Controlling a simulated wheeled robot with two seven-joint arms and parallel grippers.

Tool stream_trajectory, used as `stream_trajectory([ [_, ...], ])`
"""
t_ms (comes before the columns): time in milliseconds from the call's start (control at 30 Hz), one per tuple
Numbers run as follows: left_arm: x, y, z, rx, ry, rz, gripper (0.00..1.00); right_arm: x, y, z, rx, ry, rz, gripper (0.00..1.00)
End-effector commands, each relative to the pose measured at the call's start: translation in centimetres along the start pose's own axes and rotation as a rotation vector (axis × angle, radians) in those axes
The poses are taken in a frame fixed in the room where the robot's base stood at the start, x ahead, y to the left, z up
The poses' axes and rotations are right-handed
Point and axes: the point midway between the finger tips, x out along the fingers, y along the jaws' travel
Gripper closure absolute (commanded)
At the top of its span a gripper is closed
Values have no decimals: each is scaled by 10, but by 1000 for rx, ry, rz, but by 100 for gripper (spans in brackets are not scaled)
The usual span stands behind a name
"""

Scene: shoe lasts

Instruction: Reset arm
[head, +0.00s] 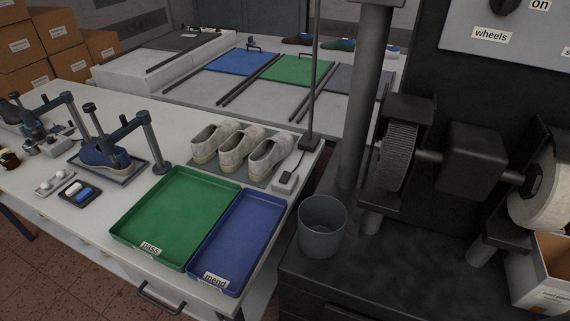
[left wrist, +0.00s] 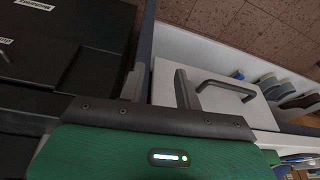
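My left gripper (left wrist: 160,82) shows in the left wrist view with its two grey fingers spread apart. Nothing is between the fingers; a white drawer front (left wrist: 178,66) shows behind the gap. A grey drawer handle (left wrist: 226,88) is just right of the right finger, and I cannot tell how far behind it. Neither arm shows in the head view, and my right gripper is in no view. In the head view, the green pass tray (head: 165,215) and blue mend tray (head: 240,235) are empty on the white bench (head: 100,215).
Three pale shoes (head: 232,145) stand behind the trays. A blue shoe (head: 105,154) sits under a clamp frame at left. A grey bin (head: 322,225) and the wheel machine (head: 398,150) are at right. Shoes (left wrist: 272,88) line the right of the wrist view.

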Motion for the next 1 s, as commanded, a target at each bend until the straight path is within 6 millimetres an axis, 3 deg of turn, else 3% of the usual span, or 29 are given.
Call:
stream_trajectory([
  [267, 102, 4, 17, 7, -38, 7, 66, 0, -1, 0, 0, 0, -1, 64],
  [467, 192, 9, 53, 13, -71, 12, 66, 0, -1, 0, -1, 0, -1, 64],
  [700, 284, 13, 119, 21, -111, 17, 66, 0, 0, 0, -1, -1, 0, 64],
  [1000, 361, 17, 229, 33, -162, 23, 66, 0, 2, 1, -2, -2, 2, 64],
])
